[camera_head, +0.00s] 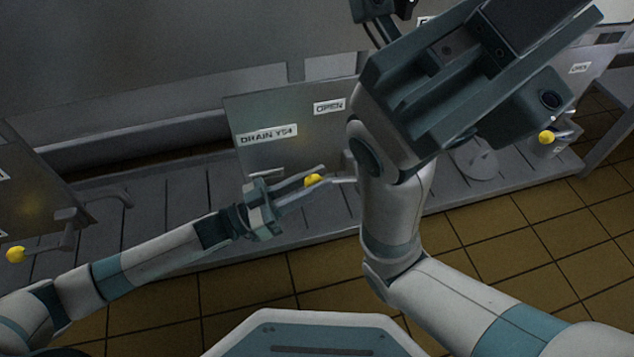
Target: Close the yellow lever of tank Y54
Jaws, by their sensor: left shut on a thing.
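The panel (285,113) in the middle carries a "DRAIN Y54" label (267,134) and an "OPEN" label (329,106). A yellow lever knob (313,180) is in front of its lower right part. My left gripper (315,178) reaches in from the left and is shut on this knob, its fingers on either side. A short grey lever rod (343,181) shows right of the knob; the rest is hidden behind my right arm. My right arm rises close to the camera and covers the panel's right side; its finger state cannot be made out.
Another yellow knob (16,254) on a grey lever is at the far left. A third yellow knob (546,137) is at the right, near a round grey plate (476,162). A slatted grey platform (160,215) runs below the vats. Brown floor tiles (500,235) are clear at lower right.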

